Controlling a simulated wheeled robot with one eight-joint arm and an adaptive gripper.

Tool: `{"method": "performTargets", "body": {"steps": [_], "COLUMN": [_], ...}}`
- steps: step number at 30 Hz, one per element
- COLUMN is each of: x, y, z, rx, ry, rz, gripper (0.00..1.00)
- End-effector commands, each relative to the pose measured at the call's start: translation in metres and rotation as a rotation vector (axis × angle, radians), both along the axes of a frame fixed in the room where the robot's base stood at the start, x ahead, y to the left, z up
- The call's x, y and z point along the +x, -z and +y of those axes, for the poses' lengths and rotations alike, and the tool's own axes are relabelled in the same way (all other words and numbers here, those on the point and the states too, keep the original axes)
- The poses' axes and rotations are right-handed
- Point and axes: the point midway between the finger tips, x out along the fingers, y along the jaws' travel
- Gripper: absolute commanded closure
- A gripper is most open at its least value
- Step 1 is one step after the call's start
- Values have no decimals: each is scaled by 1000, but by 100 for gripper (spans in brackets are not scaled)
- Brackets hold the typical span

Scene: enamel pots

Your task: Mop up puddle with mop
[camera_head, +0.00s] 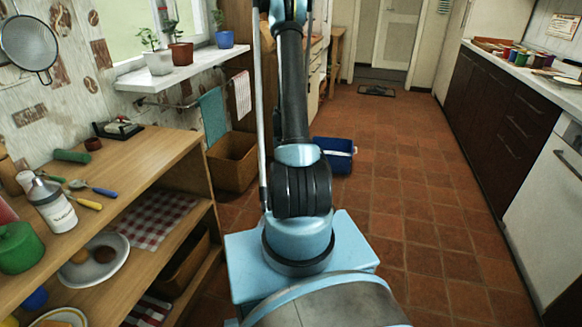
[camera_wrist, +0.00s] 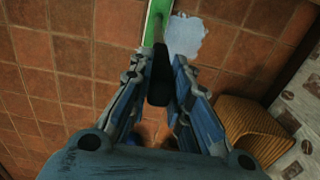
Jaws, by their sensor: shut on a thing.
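My gripper (camera_wrist: 160,72) shows in the wrist view, its two fingers closed around a dark grip, which I take for part of the mop (camera_wrist: 159,88). A green strip with a pale edge (camera_wrist: 155,22) runs on from the dark grip to the top edge. A pale, ragged-edged whitish patch (camera_wrist: 186,36) shows beside it over the tiles; I cannot tell whether it is the puddle or the mop head. In the head view my gripper is out of the picture, and no puddle is clear there.
A blue bucket (camera_head: 338,156) stands on the floor beyond my base. A brown basket (camera_head: 232,160) stands left of it, beside wooden shelves (camera_head: 150,155) with kitchenware. Dark cabinets (camera_head: 490,100) line the right side. The tiled floor (camera_head: 410,150) between is clear to a dark mat (camera_head: 376,91).

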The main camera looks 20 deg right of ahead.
Motion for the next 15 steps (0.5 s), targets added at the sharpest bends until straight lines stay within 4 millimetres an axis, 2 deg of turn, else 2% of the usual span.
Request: {"method": "performTargets", "body": {"steps": [3,10,15], "x": [6,12,23], "y": [-1,-1,0], "z": [10,19,35], "rx": [0,0,0], "ry": [-1,0,0], "rz": [0,0,0], "gripper": [100,100,100]}}
